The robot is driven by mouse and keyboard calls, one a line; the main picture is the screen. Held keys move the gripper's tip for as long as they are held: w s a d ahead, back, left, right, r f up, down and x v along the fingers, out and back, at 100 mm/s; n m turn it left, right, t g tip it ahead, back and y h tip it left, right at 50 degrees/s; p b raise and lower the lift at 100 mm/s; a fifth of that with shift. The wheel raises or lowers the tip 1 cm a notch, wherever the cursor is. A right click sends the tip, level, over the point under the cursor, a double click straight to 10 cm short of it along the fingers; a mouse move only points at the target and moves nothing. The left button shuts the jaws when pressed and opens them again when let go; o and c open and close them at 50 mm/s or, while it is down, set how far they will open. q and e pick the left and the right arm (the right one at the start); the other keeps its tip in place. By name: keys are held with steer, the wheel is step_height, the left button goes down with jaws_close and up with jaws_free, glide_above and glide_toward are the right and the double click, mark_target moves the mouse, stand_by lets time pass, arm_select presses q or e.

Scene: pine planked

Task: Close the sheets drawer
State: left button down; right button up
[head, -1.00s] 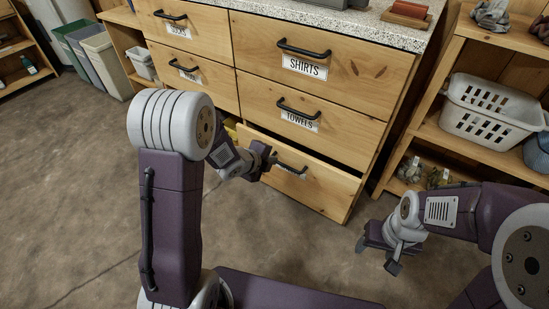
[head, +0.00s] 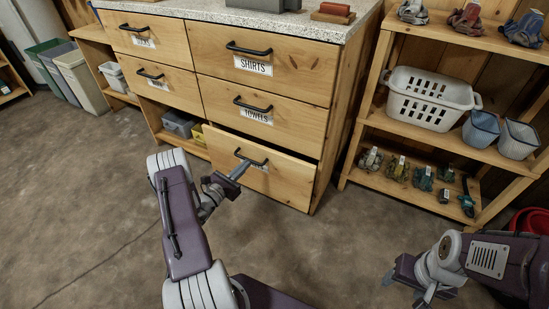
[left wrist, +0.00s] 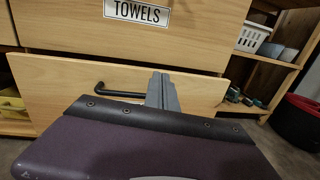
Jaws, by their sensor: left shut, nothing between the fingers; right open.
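The bottom drawer (head: 285,183) under the TOWELS drawer stands partly open, its top edge forward of the cabinet face. It has a black bar handle (head: 250,158); its label is mostly hidden, so I cannot read it. My left gripper (head: 240,169) is shut and empty, its fingertips at the drawer front close to the handle. In the left wrist view the closed fingers (left wrist: 162,92) point at the drawer front (left wrist: 205,92) and overlap the right end of the handle (left wrist: 118,89). I cannot tell whether they touch. My right gripper (head: 405,284) is open and empty, low at the right.
The TOWELS drawer (head: 285,122) and SHIRTS drawer (head: 300,70) above are closed. A shelf unit (head: 400,127) with a white basket (head: 425,98) stands right of the cabinet. The floor in front is clear.

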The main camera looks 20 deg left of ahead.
arm_select(q)
steer(key=s+a+f+n+y, duration=0.2)
steer(key=s+a+f, duration=0.1)
steer(key=a, duration=0.1)
steer(key=b, duration=0.7)
glide_toward(254, 147)
steer(key=w, duration=0.5)
steer(key=shift+w+d+f, duration=0.2)
steer(key=shift+w+d, duration=0.05)
steer(key=shift+d, duration=0.15)
steer(key=shift+w+r+b, duration=0.15)
steer(key=shift+w+b, duration=0.3)
steer(key=shift+w, duration=0.1)
steer(key=shift+w+r, duration=0.1)
arm_select(e)
step_height(254, 147, down, 8)
steer(key=shift+a, duration=0.25)
steer(key=shift+w+r, duration=0.1)
steer(key=shift+r, duration=0.1)
